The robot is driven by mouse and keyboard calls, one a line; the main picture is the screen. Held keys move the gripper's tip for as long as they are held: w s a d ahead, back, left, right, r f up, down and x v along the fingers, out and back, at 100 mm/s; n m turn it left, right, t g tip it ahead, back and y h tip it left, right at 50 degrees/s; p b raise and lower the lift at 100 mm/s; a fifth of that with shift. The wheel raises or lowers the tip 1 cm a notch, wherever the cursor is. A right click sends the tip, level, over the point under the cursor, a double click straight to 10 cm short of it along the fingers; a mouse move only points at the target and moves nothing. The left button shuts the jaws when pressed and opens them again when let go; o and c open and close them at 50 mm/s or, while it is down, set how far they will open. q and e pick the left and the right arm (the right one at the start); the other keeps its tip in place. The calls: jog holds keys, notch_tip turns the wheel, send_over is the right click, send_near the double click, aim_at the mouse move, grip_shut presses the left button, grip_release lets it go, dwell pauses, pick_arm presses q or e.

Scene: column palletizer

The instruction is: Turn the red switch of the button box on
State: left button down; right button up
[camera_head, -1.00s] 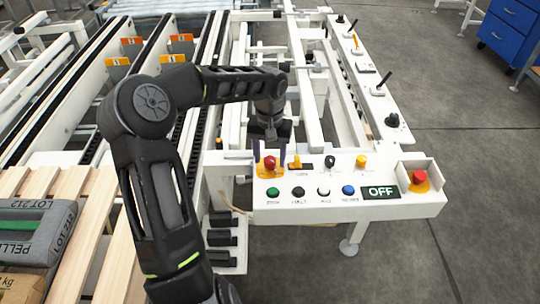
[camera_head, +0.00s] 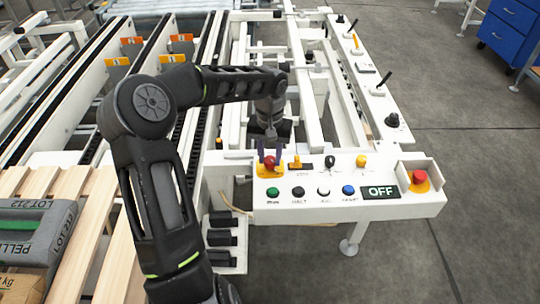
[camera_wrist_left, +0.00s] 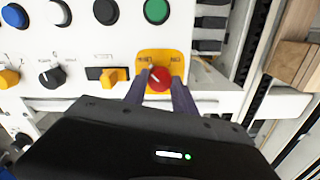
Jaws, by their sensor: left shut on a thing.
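The button box (camera_head: 290,210) is a white panel with several buttons and knobs and a display reading OFF (camera_head: 380,191). The red switch (camera_head: 270,161) sits on a yellow plate at the panel's left upper corner. It also shows in the left wrist view (camera_wrist_left: 159,80) on its yellow plate. My left gripper (camera_head: 269,158) reaches down over it, one finger on each side, and is shut on the red switch. In the left wrist view, the fingers (camera_wrist_left: 160,84) flank the red knob. My right gripper is not in view.
Green (camera_head: 272,192), black, white and blue buttons line the panel's front. A red mushroom button (camera_head: 419,177) sits in a guard at the right end. Conveyor rails lie behind, and a wooden pallet (camera_head: 85,200) with sacks stands at left.

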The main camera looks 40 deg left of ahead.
pick_arm(q)
jog(key=shift+r+m, duration=0.1)
jog(key=shift+m, duration=0.3)
jog(key=m+p, duration=0.1)
jog(key=m, duration=0.2)
jog(key=shift+m+p, duration=0.3)
jog(key=shift+p, duration=0.05)
jog(key=m+p, duration=0.1)
jog(key=m, duration=0.3)
jog(key=shift+m, duration=0.3)
jog(key=m+p, duration=0.2)
jog(key=m, duration=0.3)
jog(key=shift+w+m+p, duration=0.1)
jog(key=shift+m+p, duration=0.45)
jog(key=shift+m, duration=1.35)
jog(key=c, duration=1)
grip_release()
